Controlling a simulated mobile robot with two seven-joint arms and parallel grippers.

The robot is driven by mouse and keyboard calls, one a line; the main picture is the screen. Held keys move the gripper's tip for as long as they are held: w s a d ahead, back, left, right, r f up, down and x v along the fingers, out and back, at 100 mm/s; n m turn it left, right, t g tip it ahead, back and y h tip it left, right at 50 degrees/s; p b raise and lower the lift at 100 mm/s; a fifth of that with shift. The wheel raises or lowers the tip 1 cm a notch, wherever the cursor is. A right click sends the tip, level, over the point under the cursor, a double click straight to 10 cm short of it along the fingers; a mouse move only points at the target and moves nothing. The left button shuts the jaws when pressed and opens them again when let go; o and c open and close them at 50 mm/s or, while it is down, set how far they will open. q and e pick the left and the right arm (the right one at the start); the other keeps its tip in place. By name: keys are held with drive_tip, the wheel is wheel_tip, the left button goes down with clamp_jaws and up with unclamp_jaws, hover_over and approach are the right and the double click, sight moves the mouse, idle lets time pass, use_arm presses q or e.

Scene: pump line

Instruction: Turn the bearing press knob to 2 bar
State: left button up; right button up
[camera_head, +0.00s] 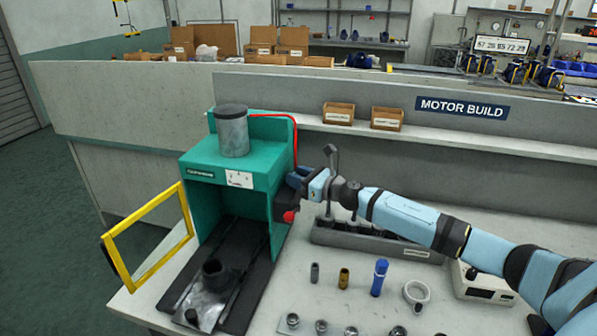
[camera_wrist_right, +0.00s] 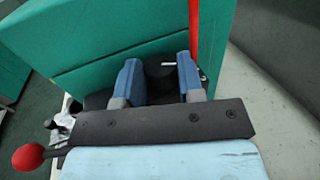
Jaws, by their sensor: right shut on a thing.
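The bearing press (camera_head: 228,178) is a green housing with a grey cylinder on top, at the left of the bench. My right gripper (camera_head: 297,183) is at the press's right side wall. In the right wrist view its two blue fingers (camera_wrist_right: 159,82) are shut on the dark round knob (camera_wrist_right: 158,73), one on each side. A white pointer mark shows on the knob's face. The scale around it cannot be read. In the head view the gripper hides the knob. My left gripper is not in view.
A lever with a red ball (camera_head: 289,216) sits just below the gripper, also in the wrist view (camera_wrist_right: 28,157). A red hose (camera_wrist_right: 194,45) runs down close to the fingers. A yellow guard frame (camera_head: 150,243) stands open at left. A grey tool rack (camera_head: 365,242) and loose parts lie right of the press.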

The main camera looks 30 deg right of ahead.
drive_tip(key=shift+a+r+m+t+h+p, duration=0.2)
drive_tip(key=shift+m+t+h+p, duration=0.1)
drive_tip(key=shift+m+h+p, duration=0.5)
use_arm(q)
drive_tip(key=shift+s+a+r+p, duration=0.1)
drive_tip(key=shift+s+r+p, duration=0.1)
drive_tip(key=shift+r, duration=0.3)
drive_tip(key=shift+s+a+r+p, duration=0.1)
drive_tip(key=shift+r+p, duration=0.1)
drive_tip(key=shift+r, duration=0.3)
use_arm(e)
drive_tip(key=shift+f+m+h, duration=0.1)
drive_tip(key=shift+m+h, duration=0.2)
drive_tip(key=shift+h, duration=0.5)
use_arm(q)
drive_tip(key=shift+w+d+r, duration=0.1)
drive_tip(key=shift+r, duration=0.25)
use_arm(e)
drive_tip(key=shift+f, duration=0.1)
drive_tip(key=o, duration=0.9)
drive_tip(key=shift+s, duration=0.1)
